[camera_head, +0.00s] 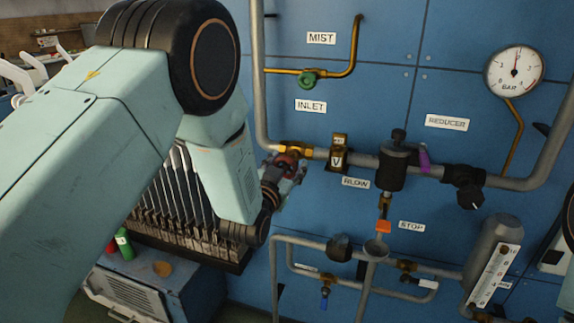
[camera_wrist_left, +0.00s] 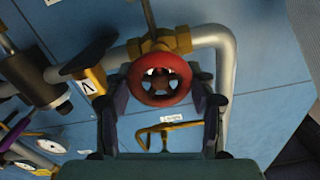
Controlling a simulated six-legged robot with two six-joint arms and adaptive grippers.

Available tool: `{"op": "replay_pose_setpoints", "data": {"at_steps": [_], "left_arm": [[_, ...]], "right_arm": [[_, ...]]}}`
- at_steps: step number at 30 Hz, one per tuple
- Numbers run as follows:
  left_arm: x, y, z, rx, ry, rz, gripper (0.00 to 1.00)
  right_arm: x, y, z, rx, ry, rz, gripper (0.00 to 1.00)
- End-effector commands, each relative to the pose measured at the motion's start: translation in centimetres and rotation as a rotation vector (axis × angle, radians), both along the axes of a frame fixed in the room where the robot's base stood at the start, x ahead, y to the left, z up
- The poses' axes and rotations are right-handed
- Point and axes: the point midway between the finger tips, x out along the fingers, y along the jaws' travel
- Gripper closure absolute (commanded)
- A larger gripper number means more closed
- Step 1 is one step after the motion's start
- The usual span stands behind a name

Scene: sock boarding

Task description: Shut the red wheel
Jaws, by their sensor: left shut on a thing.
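The red wheel (camera_wrist_left: 158,98) is a small round handwheel on a brass valve in the grey pipe, seen nearly face-on in the left wrist view. In the head view the red wheel (camera_head: 286,158) is mostly hidden by my left gripper (camera_head: 284,174), which reaches it from the lower left. In the left wrist view the fingers of my left gripper (camera_wrist_left: 160,84) stand on either side of the wheel, shut on its rim. My right gripper is not in view.
A green wheel (camera_head: 308,79) sits on the brass pipe above, under the MIST label (camera_head: 321,38). Right of the red wheel are a black reducer (camera_head: 392,168) and a purple lever (camera_head: 424,161). A round gauge (camera_head: 515,72) hangs upper right. A dark rack (camera_head: 190,225) stands behind my left arm.

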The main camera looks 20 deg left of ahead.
Motion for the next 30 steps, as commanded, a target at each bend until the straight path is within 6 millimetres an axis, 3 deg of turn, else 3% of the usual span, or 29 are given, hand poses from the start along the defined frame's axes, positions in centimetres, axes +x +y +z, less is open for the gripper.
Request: {"op": "replay_pose_setpoints", "data": {"at_steps": [5, 16, 29, 30], "left_arm": [[-0.01, -0.07, -0.09, 0.074, 0.0, 0.0, 0.76], [-0.03, -0.2, -0.18, 0.409, -0.011, 0.0, 0.76], [-0.03, -0.21, -0.17, 0.466, -0.013, 0.0, 0.76], [-0.03, -0.21, -0.17, 0.466, -0.013, 0.0, 0.43]], "right_arm": [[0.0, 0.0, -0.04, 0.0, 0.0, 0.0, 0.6], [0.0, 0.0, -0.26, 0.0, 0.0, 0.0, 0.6], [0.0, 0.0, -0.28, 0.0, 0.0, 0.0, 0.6], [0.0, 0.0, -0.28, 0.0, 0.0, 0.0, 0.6]]}}
